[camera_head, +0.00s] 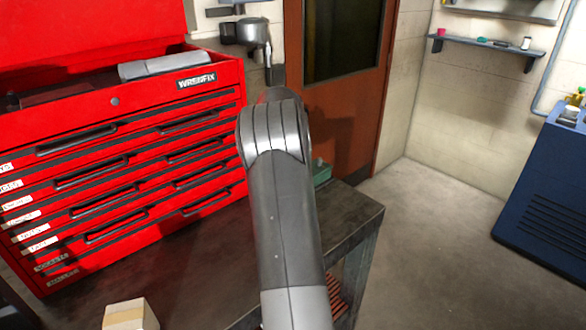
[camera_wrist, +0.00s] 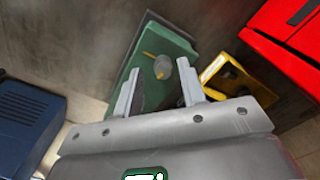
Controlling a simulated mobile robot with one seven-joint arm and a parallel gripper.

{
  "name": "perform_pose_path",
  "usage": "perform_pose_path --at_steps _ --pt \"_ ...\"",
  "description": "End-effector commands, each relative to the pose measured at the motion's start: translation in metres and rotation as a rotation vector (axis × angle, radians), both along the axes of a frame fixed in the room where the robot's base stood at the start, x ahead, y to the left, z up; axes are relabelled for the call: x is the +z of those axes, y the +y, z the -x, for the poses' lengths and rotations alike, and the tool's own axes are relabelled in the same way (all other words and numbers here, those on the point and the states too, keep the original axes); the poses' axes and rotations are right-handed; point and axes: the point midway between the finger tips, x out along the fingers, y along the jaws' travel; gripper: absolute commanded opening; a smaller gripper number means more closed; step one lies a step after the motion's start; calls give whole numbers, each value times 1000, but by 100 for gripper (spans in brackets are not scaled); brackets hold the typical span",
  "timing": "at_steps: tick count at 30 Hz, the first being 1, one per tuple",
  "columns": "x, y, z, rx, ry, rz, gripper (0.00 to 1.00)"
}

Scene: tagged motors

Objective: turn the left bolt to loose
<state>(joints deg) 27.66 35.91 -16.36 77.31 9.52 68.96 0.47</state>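In the wrist view a green block-shaped motor (camera_wrist: 177,45) lies ahead of my gripper (camera_wrist: 158,84). A grey round piece (camera_wrist: 163,67) with a thin yellow strip sits on its face; I cannot tell for sure if this is the bolt. My gripper's two fingers are spread, with the grey piece seen in and just beyond the gap; contact cannot be told. A yellow piece (camera_wrist: 215,68) with a dark part lies right of the right finger. In the head view my arm covers most of the green thing (camera_head: 321,173) on the bench, and the fingers cannot be made out.
The dark workbench (camera_head: 345,215) stands under my arm. A red tool chest (camera_head: 120,150) fills the left. A blue cabinet (camera_head: 550,190) stands at the right, with a wall shelf (camera_head: 490,46) above the open floor. A small pale box (camera_head: 130,315) is at lower left.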

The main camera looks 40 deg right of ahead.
Motion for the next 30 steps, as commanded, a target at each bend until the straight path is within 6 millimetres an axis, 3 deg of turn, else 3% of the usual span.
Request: perform_pose_path --at_steps 8,21,30 --pt "6 1 -2 2 -4 1 37" --pt "85 1 0 1 -6 3 37" --pt "110 1 1 1 -4 1 37"
